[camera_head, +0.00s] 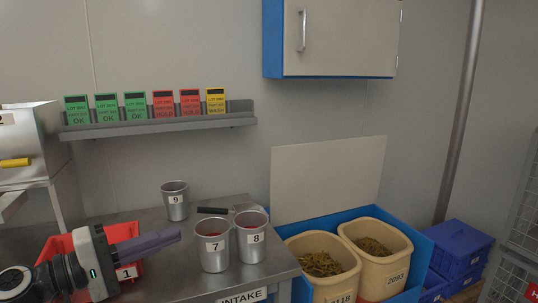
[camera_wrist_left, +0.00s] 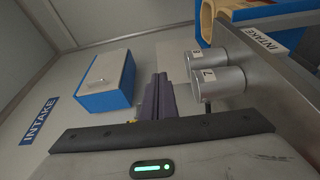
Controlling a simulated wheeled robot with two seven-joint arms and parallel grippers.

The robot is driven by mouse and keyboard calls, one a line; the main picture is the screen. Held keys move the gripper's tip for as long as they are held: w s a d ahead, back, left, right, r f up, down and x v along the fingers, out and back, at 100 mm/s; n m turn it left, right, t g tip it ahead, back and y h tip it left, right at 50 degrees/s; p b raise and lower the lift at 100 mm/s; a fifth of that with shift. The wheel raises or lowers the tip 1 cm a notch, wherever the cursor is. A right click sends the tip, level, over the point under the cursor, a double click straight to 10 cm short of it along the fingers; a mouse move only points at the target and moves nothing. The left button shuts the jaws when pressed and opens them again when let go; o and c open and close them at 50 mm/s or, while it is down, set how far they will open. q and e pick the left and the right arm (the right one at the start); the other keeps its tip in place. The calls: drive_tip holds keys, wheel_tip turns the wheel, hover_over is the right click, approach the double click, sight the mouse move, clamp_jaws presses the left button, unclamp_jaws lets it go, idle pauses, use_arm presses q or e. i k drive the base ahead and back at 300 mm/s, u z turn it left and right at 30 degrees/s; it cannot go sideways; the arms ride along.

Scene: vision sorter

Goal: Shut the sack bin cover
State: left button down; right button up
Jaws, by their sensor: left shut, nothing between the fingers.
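The blue sack bin (camera_head: 422,243) stands on the floor to the right of the steel table. Its pale flat cover (camera_head: 328,178) stands raised at the back, near the wall, so the bin is open. Two tan tubs (camera_head: 310,243) (camera_head: 376,226) with golden-brown contents sit inside. My left gripper (camera_head: 178,236) is shut and empty above the table's left part, over a red tray and well left of the bin and cover. Its dark fingers also show in the left wrist view (camera_wrist_left: 160,100). The bin's blue edge (camera_wrist_left: 262,8) shows at that view's top. My right gripper is not in view.
A wall cabinet (camera_head: 340,38) hangs above the cover. Blue crates (camera_head: 460,250) stand right.

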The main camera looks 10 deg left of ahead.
sight(314, 179)
drive_tip(key=i, duration=1.45)
